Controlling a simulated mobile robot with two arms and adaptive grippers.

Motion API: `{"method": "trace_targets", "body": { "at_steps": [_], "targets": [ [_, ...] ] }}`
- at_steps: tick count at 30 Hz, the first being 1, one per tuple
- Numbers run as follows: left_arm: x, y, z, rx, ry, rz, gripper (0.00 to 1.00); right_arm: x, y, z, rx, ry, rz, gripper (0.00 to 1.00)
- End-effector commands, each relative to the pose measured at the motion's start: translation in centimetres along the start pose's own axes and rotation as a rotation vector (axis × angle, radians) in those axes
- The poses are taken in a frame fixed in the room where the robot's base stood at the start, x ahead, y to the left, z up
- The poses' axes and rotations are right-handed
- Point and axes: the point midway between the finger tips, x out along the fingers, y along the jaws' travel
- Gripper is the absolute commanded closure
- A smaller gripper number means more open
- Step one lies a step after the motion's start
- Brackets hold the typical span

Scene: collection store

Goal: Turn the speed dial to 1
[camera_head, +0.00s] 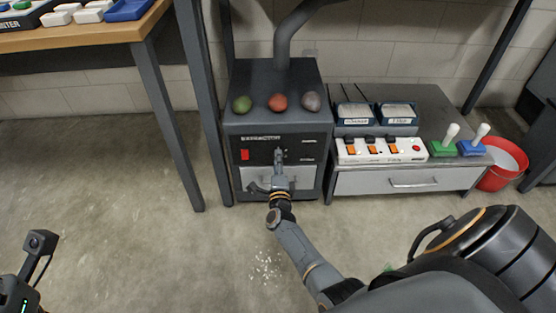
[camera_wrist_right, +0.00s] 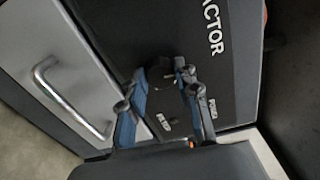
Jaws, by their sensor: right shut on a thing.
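The dark extractor box (camera_head: 245,118) stands on the floor, with a black front panel and a light drawer below. My right gripper (camera_head: 279,158) reaches up to the middle of that panel. In the right wrist view, its two blue-and-black fingers (camera_wrist_right: 163,84) are shut on a small black speed dial (camera_wrist_right: 160,72). The dial's marks are mostly hidden or too small to read, so its setting cannot be told. Small labels show on the panel near the fingers. Part of my left arm shows at the lower left in the head view, but its fingers do not.
A red switch (camera_head: 244,155) sits left on the panel. Green, red and grey rounded lumps (camera_head: 277,103) lie on top of the box. The drawer handle (camera_wrist_right: 68,98) sticks out near my gripper. A grey cabinet (camera_head: 350,183) with a white switch strip stands right.

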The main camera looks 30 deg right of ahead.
Motion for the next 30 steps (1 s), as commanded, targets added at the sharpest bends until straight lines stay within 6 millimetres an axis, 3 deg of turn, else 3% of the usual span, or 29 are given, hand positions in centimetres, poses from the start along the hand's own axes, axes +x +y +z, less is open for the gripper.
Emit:
{"method": "trace_targets", "body": {
  "at_steps": [21, 22, 25, 30],
  "targets": [
    [-0.4, -0.01, 0.17, -0.002, -0.023, -0.004, 1.0, 0.02, 0.0, 0.17, -0.08, -0.003, 0.0, 1.0],
    [-0.4, -0.01, 0.17, -0.002, -0.023, -0.004, 1.0, 0.02, 0.01, 0.18, -0.08, -0.003, 0.0, 0.66],
    [-0.37, -0.01, 0.17, -0.002, -0.022, -0.004, 1.0, 0.02, 0.0, 0.16, -0.08, -0.003, 0.0, 0.46],
    [-0.34, -0.01, 0.16, -0.002, -0.021, -0.003, 1.0, 0.01, 0.02, 0.09, -0.08, -0.002, 0.0, 0.45]
  ]
}}
